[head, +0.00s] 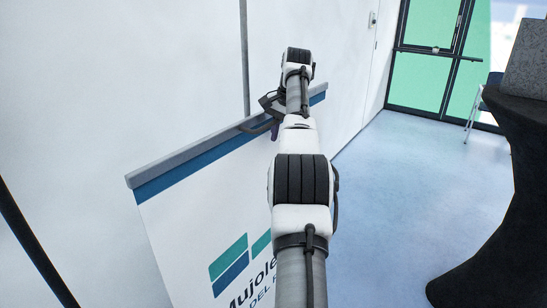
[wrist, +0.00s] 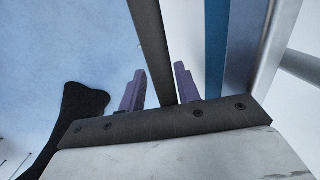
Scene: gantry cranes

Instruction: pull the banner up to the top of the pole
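The banner (head: 185,215) is white with a blue stripe, a logo and a grey top rail (head: 185,158). It stands in front of a thin grey pole (head: 244,60) by the white wall. My gripper (head: 268,115) is at the middle of the top rail, partly hidden by my arm. In the wrist view my purple fingers (wrist: 160,82) stand apart, one on each side of a dark bar (wrist: 150,40), with narrow gaps showing. The bar runs alongside the banner's blue stripe (wrist: 215,50); it looks like a handle. The pole (wrist: 300,66) shows at the right edge.
A round table with a black cloth (head: 505,190) stands at the right, a grey box (head: 526,60) on it. A chair (head: 478,110) and a glass door (head: 425,60) are behind. The blue floor (head: 410,190) between is clear. A dark slanted post (head: 30,245) is at the left.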

